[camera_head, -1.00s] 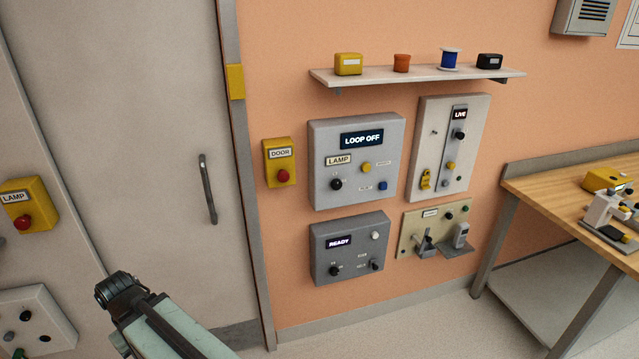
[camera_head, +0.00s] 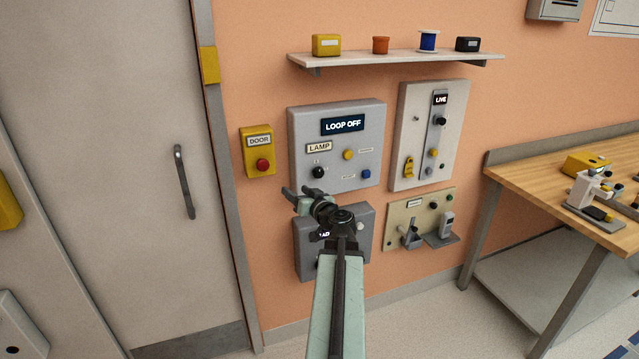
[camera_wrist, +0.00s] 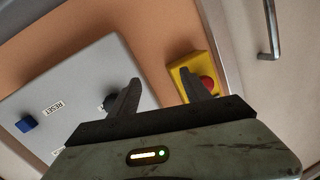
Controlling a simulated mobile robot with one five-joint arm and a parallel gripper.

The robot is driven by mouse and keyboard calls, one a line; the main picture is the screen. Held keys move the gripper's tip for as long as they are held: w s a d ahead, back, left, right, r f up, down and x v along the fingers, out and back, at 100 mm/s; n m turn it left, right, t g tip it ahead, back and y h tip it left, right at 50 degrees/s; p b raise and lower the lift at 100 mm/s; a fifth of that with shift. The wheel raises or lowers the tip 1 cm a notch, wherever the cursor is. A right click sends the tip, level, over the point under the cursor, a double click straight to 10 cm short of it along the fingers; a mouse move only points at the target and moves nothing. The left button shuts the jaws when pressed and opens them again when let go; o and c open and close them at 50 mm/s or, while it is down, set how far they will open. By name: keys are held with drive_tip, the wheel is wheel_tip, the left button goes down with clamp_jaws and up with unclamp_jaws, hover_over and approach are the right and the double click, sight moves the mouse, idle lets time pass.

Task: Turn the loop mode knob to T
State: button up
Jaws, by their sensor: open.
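A grey panel (camera_head: 380,115) on the orange wall has a lit display (camera_head: 342,125) reading "LOOP OFF". A black knob (camera_head: 318,172) sits at its lower left, under a "LAMP" label (camera_head: 319,147); its marks are too small to read. The knob also shows in the wrist view (camera_wrist: 107,103), partly hidden behind one finger. My gripper (camera_head: 291,192) is open and empty, in front of the panel's lower left edge, just below and left of the knob. In the wrist view my gripper's fingers (camera_wrist: 162,92) are apart, with orange wall between them.
A yellow door box (camera_head: 252,162) with a red button is left of the panel. A yellow button (camera_head: 348,155) and a blue button (camera_head: 366,173) are right of the knob. My arm partly covers the lower grey panel (camera_head: 303,261). A shelf (camera_head: 400,59) hangs above.

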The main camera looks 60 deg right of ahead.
sight(320, 173)
drive_tip(key=s+d+r+m+g+h, duration=0.1)
drive_tip(key=s+d+r+m+h, duration=0.1)
drive_tip(key=s+d+h, duration=0.4)
drive_tip(key=w+d, duration=0.1)
drive_tip(key=w+d+y, duration=0.1)
drive_tip(key=w+d, duration=0.1)
drive_tip(key=w+d+y, duration=0.1)
drive_tip(key=d, duration=0.1)
drive_tip(key=shift+w+d+f, duration=0.2)
drive_tip(key=shift+w+f, duration=0.05)
drive_tip(key=c, duration=1.2)
drive_tip(key=shift+a, duration=0.2)
clamp_jaws()
drive_tip(key=shift+d, duration=0.15)
